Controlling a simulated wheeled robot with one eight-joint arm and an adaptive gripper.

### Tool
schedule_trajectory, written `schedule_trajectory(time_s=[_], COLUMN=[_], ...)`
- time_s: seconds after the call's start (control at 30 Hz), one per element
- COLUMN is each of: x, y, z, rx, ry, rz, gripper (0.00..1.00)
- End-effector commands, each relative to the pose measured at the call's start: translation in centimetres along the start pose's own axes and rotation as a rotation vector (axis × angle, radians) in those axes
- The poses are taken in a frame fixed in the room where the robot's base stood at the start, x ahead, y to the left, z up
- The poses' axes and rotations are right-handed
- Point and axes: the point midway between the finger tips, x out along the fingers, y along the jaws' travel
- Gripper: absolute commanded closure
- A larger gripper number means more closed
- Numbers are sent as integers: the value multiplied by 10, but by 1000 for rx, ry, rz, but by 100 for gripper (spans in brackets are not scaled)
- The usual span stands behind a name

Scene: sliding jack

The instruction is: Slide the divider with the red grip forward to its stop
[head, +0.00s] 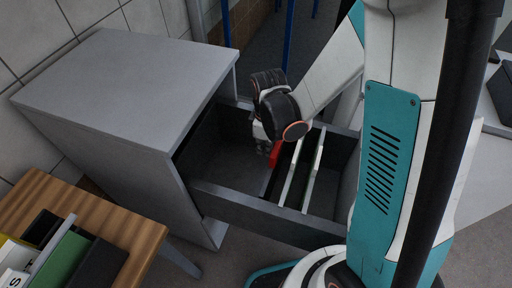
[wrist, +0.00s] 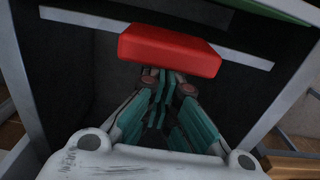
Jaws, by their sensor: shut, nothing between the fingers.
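The divider (wrist: 72,18) shows in the wrist view as a pale strip across the drawer, with the block-like red grip (wrist: 170,50) at its middle. In the head view the red grip (head: 275,153) is partly hidden by my gripper (head: 264,147). In the wrist view my gripper (wrist: 164,76) is shut and empty, its teal fingers together. The fingertips are right at the near side of the red grip, partly overlapped by it. I cannot tell whether they touch it.
A grey cabinet (head: 120,85) has its drawer (head: 262,212) pulled out. Another pale divider (head: 316,165) stands further right in the drawer. The drawer's left compartment (head: 225,160) looks empty. A wooden table (head: 130,232) with several boxes stands at the lower left.

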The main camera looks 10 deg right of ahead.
Motion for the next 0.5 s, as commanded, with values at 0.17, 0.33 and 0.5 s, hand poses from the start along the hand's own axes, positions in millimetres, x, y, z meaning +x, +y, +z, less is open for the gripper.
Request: schedule_trajectory(time_s=[0.17,0.33,0.5], x=[0,0,0], y=[0,0,0], z=[2,-2,-8], rx=[0,0,0], ry=[-1,0,0], rz=[0,0,0], gripper=[100,100,100])
